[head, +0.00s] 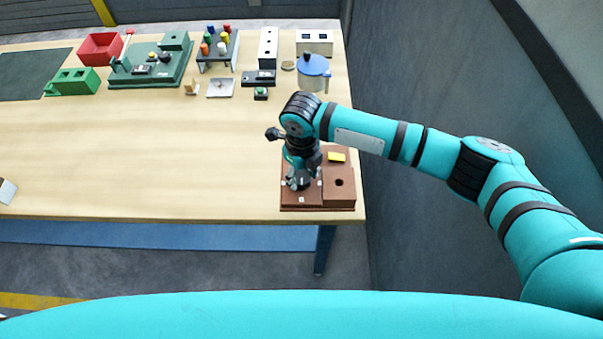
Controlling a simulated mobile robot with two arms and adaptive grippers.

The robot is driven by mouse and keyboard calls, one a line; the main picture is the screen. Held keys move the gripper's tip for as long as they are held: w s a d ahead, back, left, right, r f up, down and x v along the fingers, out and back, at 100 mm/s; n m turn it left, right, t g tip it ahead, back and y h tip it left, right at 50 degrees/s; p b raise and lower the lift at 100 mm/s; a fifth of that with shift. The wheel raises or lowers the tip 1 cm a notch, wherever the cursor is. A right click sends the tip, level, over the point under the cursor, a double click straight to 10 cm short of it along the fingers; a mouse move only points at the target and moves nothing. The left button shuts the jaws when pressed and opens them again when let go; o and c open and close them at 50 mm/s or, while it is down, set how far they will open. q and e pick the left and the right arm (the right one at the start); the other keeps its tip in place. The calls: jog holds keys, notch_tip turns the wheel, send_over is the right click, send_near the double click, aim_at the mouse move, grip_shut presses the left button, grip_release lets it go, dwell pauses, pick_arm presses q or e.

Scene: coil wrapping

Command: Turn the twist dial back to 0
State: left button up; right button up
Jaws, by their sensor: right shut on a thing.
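A reddish-brown board (318,204) lies near the right front corner of the table. It carries a raised brown block with a dark hole (339,183), a small yellow piece (337,157) and small white marks. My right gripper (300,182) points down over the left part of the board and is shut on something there. The gripper covers what it holds, so the twist dial and its pointer cannot be made out. My left gripper is not in view.
Along the back stand a red bin (100,47), a green board (176,72), a peg rack (232,53) and a blue-lidded pot (313,80). The table's right edge is close beside the brown board.

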aim_at(301, 176)
jog(key=shift+w+r, duration=0.1)
jog(key=o, duration=1.2)
jog(key=shift+r, duration=3.95)
